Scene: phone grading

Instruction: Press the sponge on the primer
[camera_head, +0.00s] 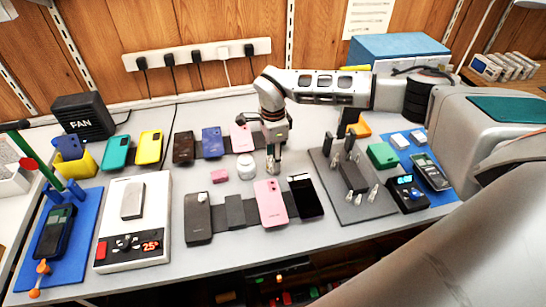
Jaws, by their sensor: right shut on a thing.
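My right gripper (273,158) points down over the middle of the grey table. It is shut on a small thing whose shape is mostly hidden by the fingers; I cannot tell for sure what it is. A small pink block (219,176), which looks like a sponge, lies on the table left of the gripper. A round white jar (246,167), which may be the primer, stands between the pink block and the gripper, close beside the fingers. My left gripper is not in view.
Phones lie in front of and behind the jar, including a pink phone (271,204) just below the gripper. A dark mat (347,208) with upright metal pieces is to the right. A white scale (108,262) stands left. Bare table surrounds the pink block.

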